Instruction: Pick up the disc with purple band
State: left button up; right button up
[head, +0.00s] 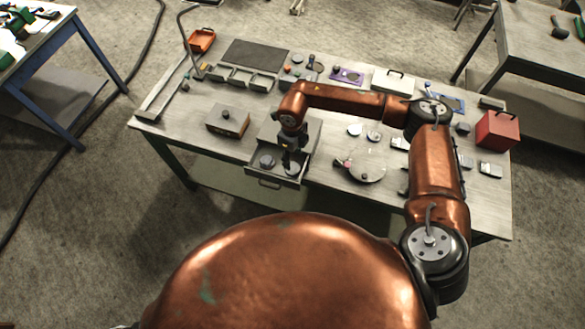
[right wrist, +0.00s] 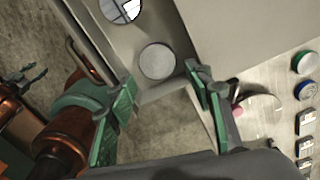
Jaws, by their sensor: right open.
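My right gripper (head: 290,154) points down over an open drawer at the front of the bench. In the right wrist view its green-padded fingers (right wrist: 161,84) are wide apart with nothing between them. A plain grey disc (right wrist: 157,62) lies in the drawer just beyond the fingertips. A second, shiny disc (right wrist: 121,8) lies farther along, cut by the frame edge. Both discs (head: 267,161) show in the drawer in the head view. I cannot make out a purple band on any disc. What looks like my left gripper (right wrist: 24,76) is at the left, small and unclear.
A round plate (head: 366,167) with a pink item lies right of the drawer. Green-banded (right wrist: 305,62) and blue-banded (right wrist: 306,90) discs lie on the bench. A wooden box (head: 228,122) stands left, a red box (head: 497,130) right. My right arm spans the bench.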

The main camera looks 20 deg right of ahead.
aim_at(293, 169)
jog(key=f, duration=0.2)
jog(key=f+p, duration=0.1)
jog(key=f, duration=0.1)
jog(key=f+p, duration=0.1)
jog(key=f, duration=0.1)
jog(key=shift+a+f, duration=0.25)
jog(key=shift+f, duration=0.05)
jog(key=shift+c, duration=0.4)
jog(key=c, duration=1.1)
jog(key=shift+o, duration=0.2)
jog(key=shift+r, duration=0.1)
